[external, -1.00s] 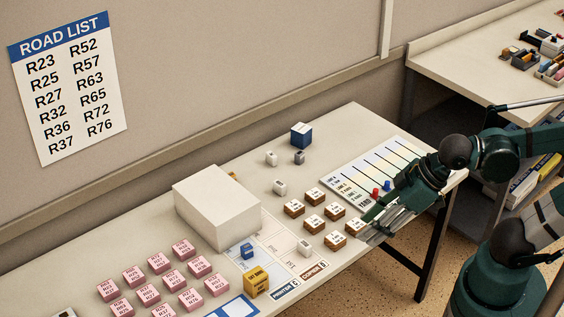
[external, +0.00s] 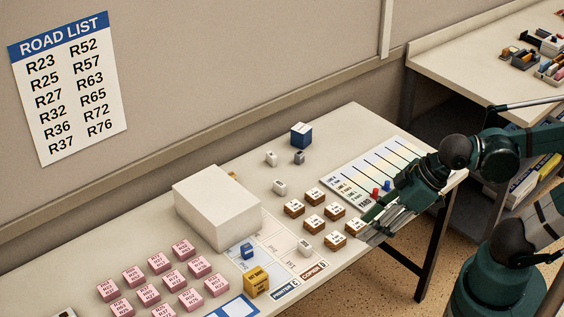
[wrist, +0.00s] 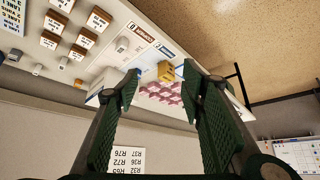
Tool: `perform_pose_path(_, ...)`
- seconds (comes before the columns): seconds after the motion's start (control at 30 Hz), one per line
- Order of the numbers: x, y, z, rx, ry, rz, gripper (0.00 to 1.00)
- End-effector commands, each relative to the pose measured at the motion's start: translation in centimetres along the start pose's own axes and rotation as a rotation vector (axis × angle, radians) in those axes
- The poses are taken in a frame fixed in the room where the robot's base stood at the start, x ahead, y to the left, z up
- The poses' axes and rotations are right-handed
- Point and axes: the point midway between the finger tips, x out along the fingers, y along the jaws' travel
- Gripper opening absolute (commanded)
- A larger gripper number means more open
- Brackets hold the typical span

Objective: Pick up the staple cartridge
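I cannot tell which item is the staple cartridge, as no readable label marks it. Small blocks that could be it are two white ones (external: 271,158) (external: 280,187) and a grey one (external: 299,157) at the back of the table, and a white one (external: 304,246) on the printer and copier sheet. A small blue block (external: 247,251) and a yellow block (external: 256,281) stand near that sheet too. My gripper (external: 374,228) is at the table's front edge, right of the brown-sided blocks. In the wrist view, its fingers (wrist: 160,76) are wide apart with nothing held.
A large white box (external: 216,206) stands mid-table. Brown-sided, white-topped blocks (external: 313,196) lie near my gripper. Pink labelled blocks (external: 172,281) fill the left. A yard board (external: 362,172) with red and blue pegs lies at right, and a blue box (external: 301,135) stands behind.

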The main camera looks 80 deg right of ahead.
Motion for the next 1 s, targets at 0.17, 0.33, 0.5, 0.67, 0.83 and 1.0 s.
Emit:
perform_pose_path(0.17,0.0,0.0,0.0,0.000,0.000,0.000,0.40)
perform_pose_path(0.33,0.0,0.0,0.0,0.000,0.000,0.000,0.37)
perform_pose_path(0.5,0.0,0.0,0.0,0.000,0.000,0.000,0.37)
perform_pose_path(0.67,0.0,0.0,-0.2,0.004,-0.002,0.001,0.37)
perform_pose_path(0.83,0.1,0.1,-1.0,0.020,-0.013,0.004,0.37)
perform_pose_path(1.0,0.5,0.4,-2.5,0.056,-0.035,0.010,0.37)
